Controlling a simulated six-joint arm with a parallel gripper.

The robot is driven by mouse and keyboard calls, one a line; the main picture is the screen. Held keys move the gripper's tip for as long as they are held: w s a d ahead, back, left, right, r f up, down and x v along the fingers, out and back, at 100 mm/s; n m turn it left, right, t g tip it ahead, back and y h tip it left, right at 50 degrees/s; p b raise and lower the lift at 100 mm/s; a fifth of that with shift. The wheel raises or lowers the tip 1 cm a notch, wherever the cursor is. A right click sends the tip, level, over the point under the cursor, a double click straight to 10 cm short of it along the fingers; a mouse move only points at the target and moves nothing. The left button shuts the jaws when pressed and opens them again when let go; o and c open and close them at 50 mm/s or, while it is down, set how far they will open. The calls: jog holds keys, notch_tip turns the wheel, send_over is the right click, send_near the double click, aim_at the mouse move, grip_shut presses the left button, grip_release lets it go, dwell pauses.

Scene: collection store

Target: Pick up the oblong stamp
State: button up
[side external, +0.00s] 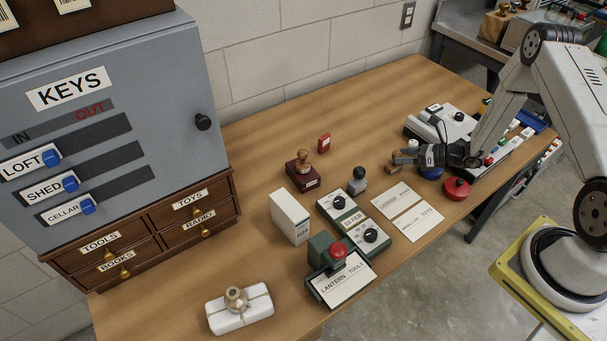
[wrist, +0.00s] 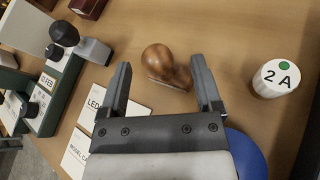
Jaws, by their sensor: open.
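A wooden stamp with a rounded brown knob (wrist: 158,58) stands on the table in the wrist view, with a thin, long base edge showing below the handle. I take it for the oblong stamp. It also shows in the side view (side external: 391,167), partly behind my gripper (side external: 404,158). My gripper (wrist: 160,74) is open, with one finger on each side of the stamp in the wrist view. I see no contact, and I cannot tell how far the fingertips are above the table.
A white cylinder marked 2 A (wrist: 275,78) stands right of the fingers, and a blue round thing (wrist: 243,152) is close by. White cards (side external: 414,222), a red round thing (side external: 456,188) and another wooden stamp (side external: 304,160) stand around.

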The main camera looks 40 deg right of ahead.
aim_at(391, 168)
jog(key=shift+x, duration=2.15)
jog(key=shift+a, duration=0.1)
grip_shut()
